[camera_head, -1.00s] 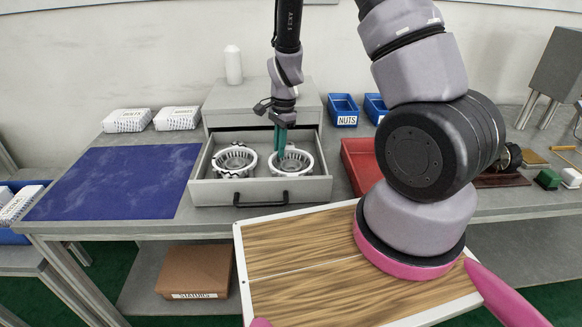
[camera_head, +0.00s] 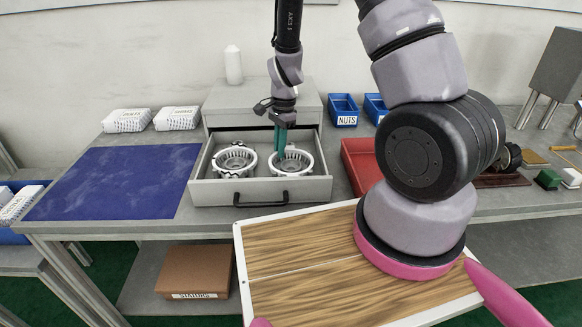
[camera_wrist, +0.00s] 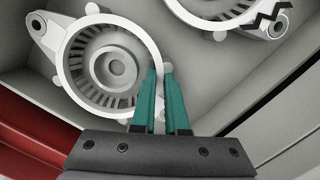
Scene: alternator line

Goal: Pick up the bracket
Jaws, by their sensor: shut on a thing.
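Two pale grey round brackets with slotted rings sit in the open drawer (camera_head: 212,196). My gripper (camera_head: 281,156) reaches down at the left side of the right bracket (camera_head: 302,168). In the wrist view, my gripper's green fingers (camera_wrist: 160,72) are shut on the rim of that bracket (camera_wrist: 72,62), one inside the ring and one outside. The bracket appears to rest at the drawer floor. The other bracket (camera_head: 237,160) lies to the left, with a dark zigzag mark; its edge shows in the wrist view (camera_wrist: 212,5). The fingers hide part of the gripped rim.
Drawer walls stand close around both brackets. A blue mat (camera_head: 115,180) lies clear on the left. A wooden board with a white rim (camera_head: 300,206) is in front, below the drawer.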

